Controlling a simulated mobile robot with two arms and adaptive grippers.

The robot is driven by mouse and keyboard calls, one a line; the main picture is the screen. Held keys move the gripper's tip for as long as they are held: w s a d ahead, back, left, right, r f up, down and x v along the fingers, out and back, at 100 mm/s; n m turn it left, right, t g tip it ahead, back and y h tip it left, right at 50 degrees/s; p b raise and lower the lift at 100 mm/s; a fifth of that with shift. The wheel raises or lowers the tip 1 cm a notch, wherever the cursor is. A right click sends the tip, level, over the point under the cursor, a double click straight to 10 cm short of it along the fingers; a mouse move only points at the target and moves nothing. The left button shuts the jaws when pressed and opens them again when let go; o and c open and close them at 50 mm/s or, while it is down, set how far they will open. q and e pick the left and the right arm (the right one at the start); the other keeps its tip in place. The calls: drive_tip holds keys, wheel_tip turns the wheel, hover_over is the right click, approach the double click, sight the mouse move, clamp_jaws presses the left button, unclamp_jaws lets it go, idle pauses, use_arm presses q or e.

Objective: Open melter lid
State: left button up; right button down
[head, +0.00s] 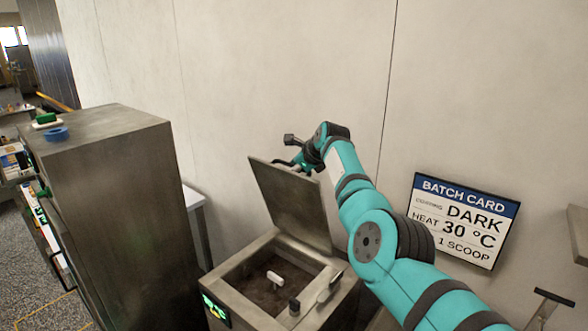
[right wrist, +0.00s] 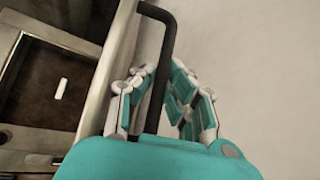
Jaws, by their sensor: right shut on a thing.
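The melter (head: 235,277) is a square metal box with its top open. Its metal lid (head: 290,205) stands raised, tilted up and back from the far edge of the opening. My right gripper (head: 300,166) is at the lid's top edge. In the right wrist view its fingers (right wrist: 163,98) are shut on the dark bar handle (right wrist: 164,50), one on each side of it. The lid shows there edge-on as a pale metal strip (right wrist: 119,70). Inside the melter is a dark brown floor with a white piece (head: 274,277) on it. My left gripper is not in view.
A scoop-like metal tool (head: 330,287) and a dark knob (head: 294,304) are on the melter's rim. A green display (head: 215,309) is on its front. A tall metal cabinet (head: 115,200) stands left. A batch card (head: 458,220) hangs on the wall at right.

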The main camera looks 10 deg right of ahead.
drive_tip(key=shift+w+r, duration=0.15)
drive_tip(key=shift+r, duration=0.4)
drive_tip(key=c, duration=1.6)
unclamp_jaws()
drive_tip(key=shift+c, duration=0.2)
drive_tip(key=shift+s+f, duration=0.1)
drive_tip(key=shift+s, duration=0.1)
drive_tip(key=shift+f, duration=0.2)
drive_tip(key=v, duration=1.2)
drive_tip(key=shift+s+f, duration=0.1)
